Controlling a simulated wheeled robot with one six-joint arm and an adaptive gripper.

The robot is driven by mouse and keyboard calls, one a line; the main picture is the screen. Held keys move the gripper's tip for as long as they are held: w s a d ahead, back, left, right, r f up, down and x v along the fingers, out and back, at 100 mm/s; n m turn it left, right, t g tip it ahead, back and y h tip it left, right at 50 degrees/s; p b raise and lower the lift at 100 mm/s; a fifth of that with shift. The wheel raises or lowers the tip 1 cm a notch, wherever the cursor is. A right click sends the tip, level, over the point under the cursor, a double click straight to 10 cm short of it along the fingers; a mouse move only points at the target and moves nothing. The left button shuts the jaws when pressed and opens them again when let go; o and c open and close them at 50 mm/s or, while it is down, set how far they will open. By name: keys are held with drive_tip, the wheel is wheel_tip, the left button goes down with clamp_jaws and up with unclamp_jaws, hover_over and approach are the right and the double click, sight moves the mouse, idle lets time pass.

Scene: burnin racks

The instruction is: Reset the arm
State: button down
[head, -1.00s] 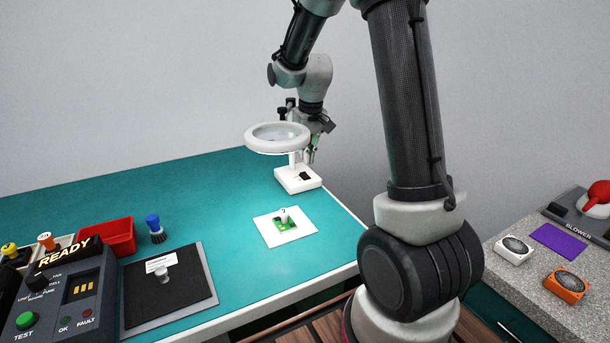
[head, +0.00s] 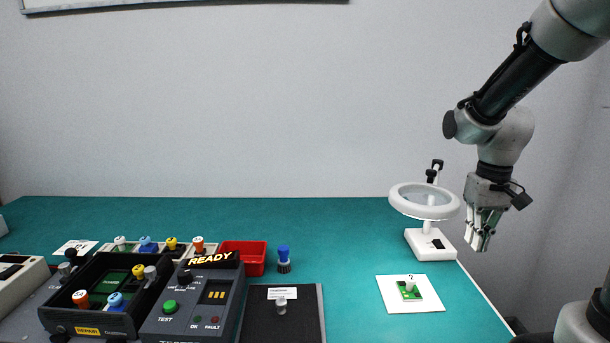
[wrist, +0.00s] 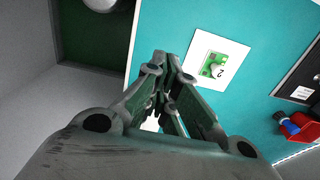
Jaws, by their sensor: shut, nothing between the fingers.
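My gripper (head: 480,243) hangs pointing down at the right of the head view, just past the right edge of the teal table, beside the white ring magnifier (head: 425,201). Its fingers are shut and empty. In the wrist view my gripper (wrist: 165,70) is seen from behind, fingers together. My arm rises from it to the upper right. A green circuit board (head: 409,290) with a pale knob lies on a white card (head: 427,304) marked "?", below and left of my gripper. The card also shows in the wrist view (wrist: 197,78).
The tester (head: 195,307) reads READY. A black tray (head: 75,316) holds several knobbed parts. A dark mat (head: 308,325), a blue-handled brush (head: 284,258) and a red bin (head: 257,266) stand to its right. The back of the teal table (head: 340,220) is clear.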

drive_tip(key=s+r+t, duration=0.2)
drive_tip(key=s+r, duration=0.2)
drive_tip(key=s, duration=0.3)
drive_tip(key=s+a+r+t, duration=0.1)
drive_tip(key=s+r+t, duration=0.1)
drive_tip(key=s+r, duration=0.3)
drive_tip(key=shift+s+r, duration=0.3)
drive_tip(key=shift+s, duration=0.75)
